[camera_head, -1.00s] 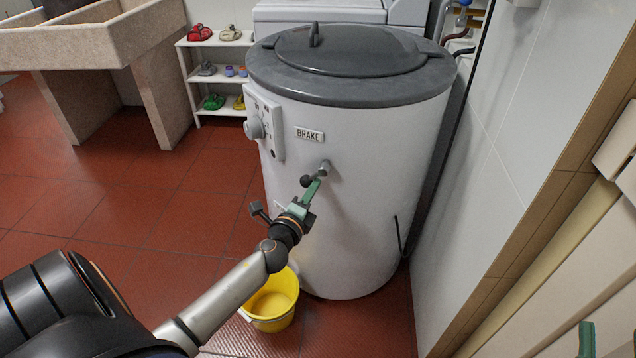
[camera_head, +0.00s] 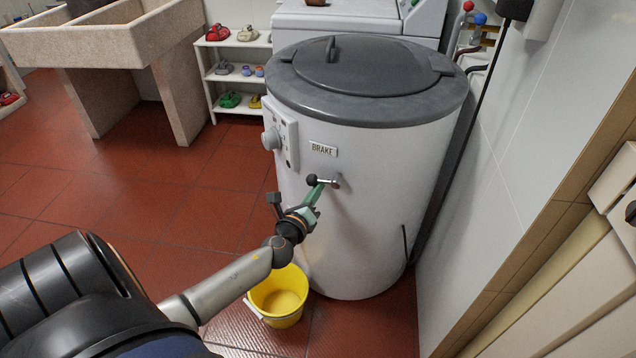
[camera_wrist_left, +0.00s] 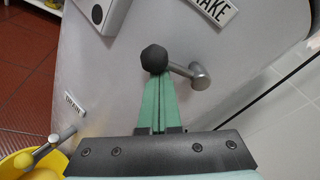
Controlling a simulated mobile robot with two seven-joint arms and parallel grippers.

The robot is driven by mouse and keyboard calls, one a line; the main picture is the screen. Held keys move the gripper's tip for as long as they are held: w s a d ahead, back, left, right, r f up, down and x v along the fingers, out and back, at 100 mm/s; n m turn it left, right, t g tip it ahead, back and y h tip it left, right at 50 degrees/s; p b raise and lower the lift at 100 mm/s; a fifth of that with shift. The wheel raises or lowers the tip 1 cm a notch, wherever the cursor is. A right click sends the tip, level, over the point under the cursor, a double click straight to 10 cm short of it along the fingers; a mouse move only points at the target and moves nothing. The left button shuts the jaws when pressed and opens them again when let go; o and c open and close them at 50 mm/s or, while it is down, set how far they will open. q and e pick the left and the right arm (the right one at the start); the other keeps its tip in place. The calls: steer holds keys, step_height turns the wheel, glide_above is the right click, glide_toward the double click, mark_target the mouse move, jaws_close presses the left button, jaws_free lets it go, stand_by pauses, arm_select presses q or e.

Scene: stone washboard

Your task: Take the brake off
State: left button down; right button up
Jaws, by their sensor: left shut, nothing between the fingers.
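The brake lever is a short metal rod (camera_wrist_left: 180,70) with a black ball knob (camera_head: 312,180). It sticks out of the white drum (camera_head: 385,200) below the BRAKE label (camera_head: 323,149). In the head view the rod lies about level, knob to the left of its pivot (camera_head: 336,181). My left gripper (camera_head: 319,188) has its green fingers shut with nothing between them. In the left wrist view its fingertips (camera_wrist_left: 158,80) are right at the underside of the knob (camera_wrist_left: 154,58), seemingly touching it. My right gripper is not in view.
A yellow bucket (camera_head: 278,298) stands on the red floor under my left wrist, below a drain tap (camera_wrist_left: 50,148). A dial panel (camera_head: 281,139) is left of the label. The tiled wall (camera_head: 520,170) is close on the right. A shoe rack (camera_head: 236,75) stands behind.

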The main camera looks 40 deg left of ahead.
arm_select(q)
steer(key=shift+a+r, duration=0.1)
steer(key=shift+r, duration=0.1)
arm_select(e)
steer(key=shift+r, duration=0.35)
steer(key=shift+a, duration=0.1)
